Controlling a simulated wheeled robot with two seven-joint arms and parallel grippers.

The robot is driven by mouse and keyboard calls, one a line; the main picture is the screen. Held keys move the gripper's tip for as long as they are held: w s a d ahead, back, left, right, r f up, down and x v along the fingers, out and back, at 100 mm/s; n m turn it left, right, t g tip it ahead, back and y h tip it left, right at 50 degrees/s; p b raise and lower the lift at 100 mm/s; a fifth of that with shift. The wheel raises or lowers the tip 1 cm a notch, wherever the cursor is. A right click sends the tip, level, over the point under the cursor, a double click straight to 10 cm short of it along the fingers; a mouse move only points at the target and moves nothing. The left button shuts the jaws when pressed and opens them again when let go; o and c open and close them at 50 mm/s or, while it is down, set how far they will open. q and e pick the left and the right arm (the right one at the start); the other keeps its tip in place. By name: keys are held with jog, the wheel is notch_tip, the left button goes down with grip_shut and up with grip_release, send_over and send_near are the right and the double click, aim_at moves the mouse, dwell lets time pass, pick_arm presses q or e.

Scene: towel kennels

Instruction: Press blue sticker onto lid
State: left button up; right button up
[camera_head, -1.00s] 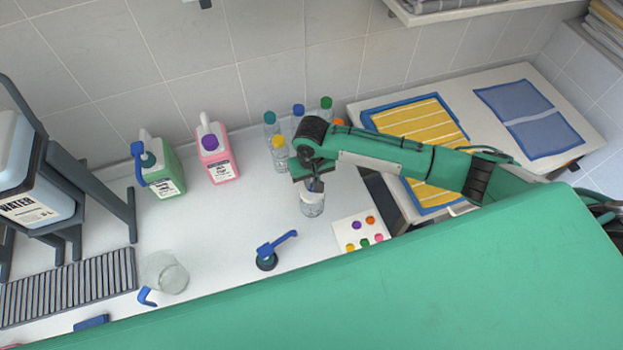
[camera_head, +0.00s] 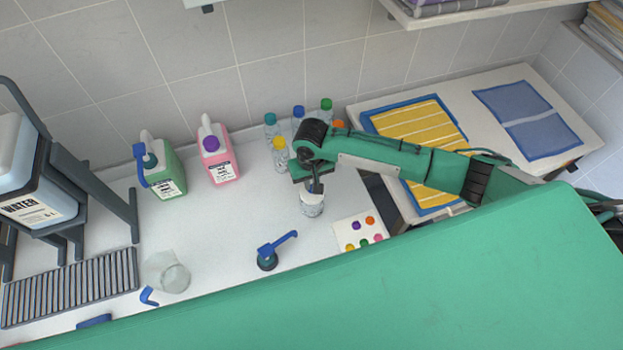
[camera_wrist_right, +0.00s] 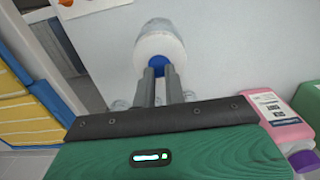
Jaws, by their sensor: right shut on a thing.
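A clear bottle with a white lid (camera_head: 312,197) stands upright on the white counter, below my right gripper (camera_head: 315,187). The lid also shows in the right wrist view (camera_wrist_right: 172,46), facing the fingertips. My right gripper (camera_wrist_right: 157,78) is shut on the blue sticker (camera_wrist_right: 157,65), which shows as a blue disc at the fingertips against the lid. The fingers partly cover the sticker, and I cannot tell how firmly it touches. A white sticker card (camera_head: 347,240) with several coloured dots lies to the right of the bottle. My left gripper is not in view.
Several capped bottles (camera_head: 280,155) stand close behind my right gripper. Pink (camera_head: 219,165) and green (camera_head: 167,180) jugs stand by the wall. Counter left of the bottle is clear.

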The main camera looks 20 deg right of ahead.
jog(key=shift+f, duration=0.55)
dwell(1.1)
jog(key=o, duration=1.3)
notch_tip(320, 180, up, 5)
jog(key=p, duration=0.5)
jog(key=shift+s, duration=0.1)
